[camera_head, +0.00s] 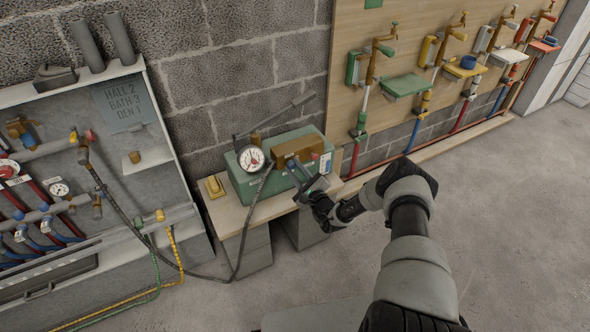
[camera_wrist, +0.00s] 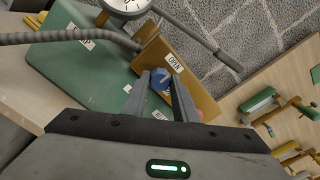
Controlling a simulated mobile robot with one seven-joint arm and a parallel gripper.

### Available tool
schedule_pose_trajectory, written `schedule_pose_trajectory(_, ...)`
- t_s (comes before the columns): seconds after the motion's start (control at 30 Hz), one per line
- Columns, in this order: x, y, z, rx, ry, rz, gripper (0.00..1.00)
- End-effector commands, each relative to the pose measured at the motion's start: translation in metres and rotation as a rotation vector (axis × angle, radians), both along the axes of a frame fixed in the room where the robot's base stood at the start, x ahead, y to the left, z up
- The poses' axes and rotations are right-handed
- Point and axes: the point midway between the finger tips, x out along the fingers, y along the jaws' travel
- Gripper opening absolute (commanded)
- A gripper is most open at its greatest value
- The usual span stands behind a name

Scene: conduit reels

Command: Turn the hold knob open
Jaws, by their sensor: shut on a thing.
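The hold knob (camera_wrist: 161,85) is small and blue, on the face of a brass-coloured block (camera_wrist: 190,88) on a green box (camera_wrist: 85,65). A white mark shows on the knob. An "OPEN" label (camera_wrist: 174,62) is beside it on the block, and another label lies partly behind my fingers. My gripper (camera_wrist: 160,78) has one finger on each side of the knob and is shut on it.
A round gauge (camera_head: 251,158) stands at the box's left with a dark hose running from it. A long grey lever (camera_head: 290,109) rises behind. A yellow block (camera_head: 214,186) sits on the bench (camera_head: 229,218). A pipe panel is left; a wooden board with valves is right.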

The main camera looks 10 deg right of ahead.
Motion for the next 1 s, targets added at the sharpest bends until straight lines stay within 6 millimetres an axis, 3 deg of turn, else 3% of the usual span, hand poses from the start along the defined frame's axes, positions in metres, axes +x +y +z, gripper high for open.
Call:
schedule_pose_trajectory(0.07,-0.001,0.000,-0.001,-0.002,0.002,0.000,0.04)
schedule_pose_trajectory(0.1,-0.001,0.000,-0.001,-0.002,0.002,0.000,0.31)
schedule_pose_trajectory(0.2,-0.001,0.000,-0.001,-0.001,0.002,-0.001,0.45)
schedule_pose_trajectory(0.47,-0.001,0.000,0.000,0.000,0.001,0.000,0.45)
schedule_pose_trajectory(0.63,-0.012,-0.005,0.001,0.001,0.003,-0.002,0.45)
schedule_pose_trajectory(1.0,-0.092,-0.031,0.001,0.002,0.005,-0.003,0.45)
